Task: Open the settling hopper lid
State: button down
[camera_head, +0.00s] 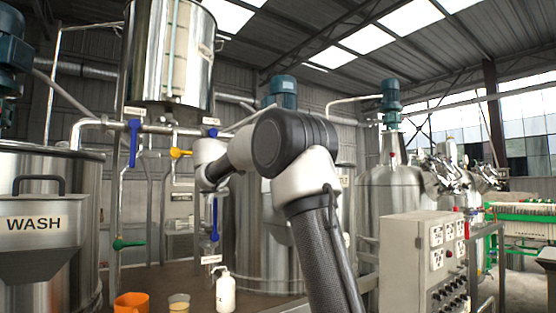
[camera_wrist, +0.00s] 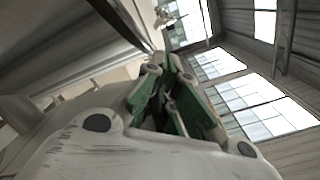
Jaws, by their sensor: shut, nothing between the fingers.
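My gripper (camera_wrist: 168,80) shows in the wrist view, its green-padded fingers together and empty. In the head view my arm crosses the middle, and I cannot make out the gripper there. No label that I can read says settling hopper. A grey steel hopper marked WASH (camera_head: 41,245), with a dark handle (camera_head: 38,184) on top, is at the left edge of the head view, left of my arm and apart from it. A tall steel vessel (camera_head: 145,60) with a sight strip hangs at the upper left; its label is too small to read. I cannot tell which is the settling hopper.
Pipes with a blue valve handle (camera_head: 134,143) and a yellow valve (camera_head: 180,153) run behind my arm. An orange cup (camera_head: 131,303), a beaker (camera_head: 179,303) and a white bottle (camera_head: 225,291) stand low in front. A control box (camera_head: 410,262) is at the right.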

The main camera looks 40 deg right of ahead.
jog(key=shift+w+f, duration=0.35)
jog(key=shift+f, duration=0.1)
jog(key=c, duration=1.7)
grip_release()
jog(key=shift+c, duration=0.2)
jog(key=shift+o, duration=0.9)
jog(key=shift+w+a, duration=0.1)
jog(key=shift+w, duration=0.05)
jog(key=shift+r, duration=0.15)
jog(key=a, duration=1.2)
